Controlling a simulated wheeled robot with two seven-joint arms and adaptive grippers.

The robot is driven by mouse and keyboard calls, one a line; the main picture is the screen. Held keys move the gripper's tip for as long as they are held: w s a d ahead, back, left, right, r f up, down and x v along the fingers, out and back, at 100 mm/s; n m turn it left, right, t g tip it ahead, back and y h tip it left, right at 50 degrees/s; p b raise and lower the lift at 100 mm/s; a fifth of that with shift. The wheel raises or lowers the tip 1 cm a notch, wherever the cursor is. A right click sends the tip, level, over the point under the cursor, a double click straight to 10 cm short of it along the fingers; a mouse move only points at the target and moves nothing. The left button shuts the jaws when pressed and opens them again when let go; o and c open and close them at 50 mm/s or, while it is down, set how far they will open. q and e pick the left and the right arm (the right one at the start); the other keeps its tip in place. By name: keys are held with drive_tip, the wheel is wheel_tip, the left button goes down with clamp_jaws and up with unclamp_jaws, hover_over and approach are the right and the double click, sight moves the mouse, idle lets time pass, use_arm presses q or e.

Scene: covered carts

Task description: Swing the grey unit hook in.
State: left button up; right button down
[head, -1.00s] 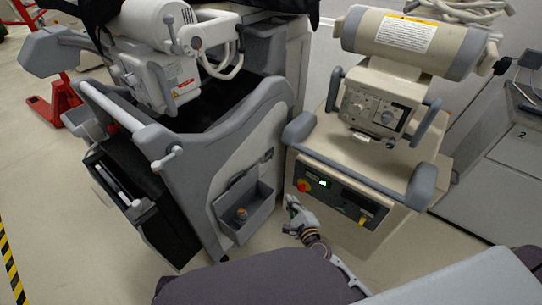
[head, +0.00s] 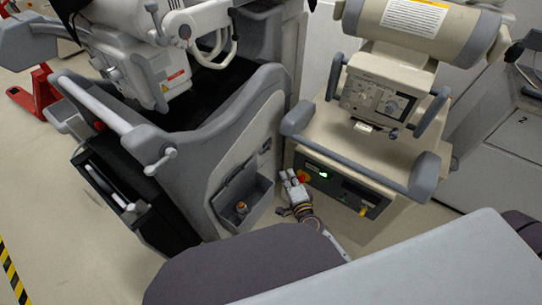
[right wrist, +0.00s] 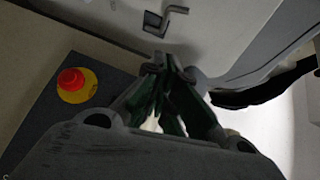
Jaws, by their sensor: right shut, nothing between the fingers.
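The grey unit (head: 225,135) stands left of the middle in the head view. On its side panel is a small dark fitting (head: 266,146), too small to make out there. In the right wrist view a bent metal hook (right wrist: 177,17) sticks out by a square dark recess in a pale panel. My right gripper (head: 291,175) is between the grey unit and the beige unit, low beside the beige unit's front panel. Its fingers (right wrist: 168,66) are shut and empty, a little below the hook in the right wrist view. My left gripper is out of view.
The beige unit (head: 310,125) stands close to the right, with a red emergency button on a yellow disc (right wrist: 72,82) near my right gripper. An open side pocket (head: 232,212) on the grey unit holds a small orange-topped item. The gap between the units is narrow.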

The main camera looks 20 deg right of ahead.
sight(265, 150)
drive_tip(key=shift+n, duration=0.3)
drive_tip(key=shift+w, duration=0.2)
